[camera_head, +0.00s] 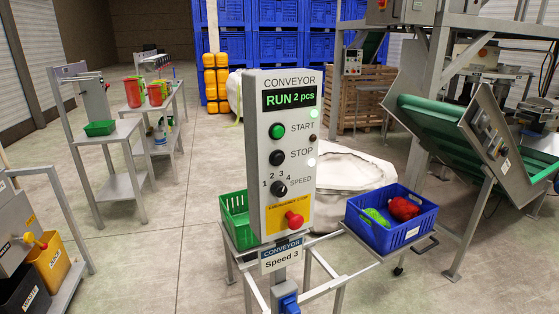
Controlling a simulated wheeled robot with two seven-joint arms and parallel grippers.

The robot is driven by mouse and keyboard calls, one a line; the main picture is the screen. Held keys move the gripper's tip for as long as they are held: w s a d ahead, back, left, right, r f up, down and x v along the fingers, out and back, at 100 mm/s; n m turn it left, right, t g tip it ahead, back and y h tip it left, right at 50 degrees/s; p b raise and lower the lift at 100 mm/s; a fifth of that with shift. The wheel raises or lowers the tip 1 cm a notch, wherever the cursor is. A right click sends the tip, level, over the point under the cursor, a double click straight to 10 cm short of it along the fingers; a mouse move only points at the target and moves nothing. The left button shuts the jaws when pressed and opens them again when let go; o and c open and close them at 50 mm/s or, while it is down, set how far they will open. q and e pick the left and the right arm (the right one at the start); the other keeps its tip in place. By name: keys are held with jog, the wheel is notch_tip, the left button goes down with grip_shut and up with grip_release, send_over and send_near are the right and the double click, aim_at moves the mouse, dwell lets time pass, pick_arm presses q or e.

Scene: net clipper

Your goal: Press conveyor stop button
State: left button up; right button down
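The conveyor control panel (293,217) stands upright in the middle of the head view, on a stand close in front of me. Its screen (291,97) reads "RUN 2 pcs". The black stop button (277,158) sits left of the "STOP" label, below the green start button (277,131). A black speed knob (279,188) is under it, with a sign (282,257) reading "Speed 3" lower down. A red emergency stop (294,220) sits on a yellow plate. Neither of my grippers is in view, and nothing touches the panel.
A blue crate (385,238) with green and red net bags is right of the panel. A green crate (233,222) is left behind it. A green conveyor (455,122) rises at right. Tables (121,131) stand at left. Open floor (180,240) lies left of the panel.

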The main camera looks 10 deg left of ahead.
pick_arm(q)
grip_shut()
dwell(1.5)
